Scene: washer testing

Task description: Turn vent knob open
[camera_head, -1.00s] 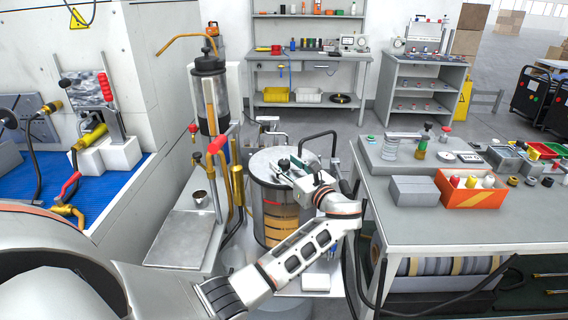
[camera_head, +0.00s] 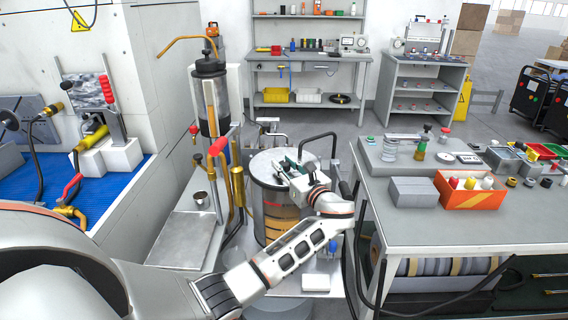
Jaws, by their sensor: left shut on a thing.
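A metal drum-like vessel (camera_head: 266,205) with a round light lid (camera_head: 265,165) stands in the middle of the view. My left arm comes in from the lower left, and my left gripper (camera_head: 290,168) is over the right side of the lid. It is shut on a small dark-green part at the lid, which I take to be the vent knob (camera_head: 292,154). The fingers and wrist hide most of the knob, so its angle cannot be read. My right gripper is not in view.
A grey bench (camera_head: 420,225) with an orange box (camera_head: 470,190) and fittings stands close on the right. A tall cylinder with pipes (camera_head: 209,95) and a red lever rises left of the vessel. A flat metal plate (camera_head: 180,240) lies at left.

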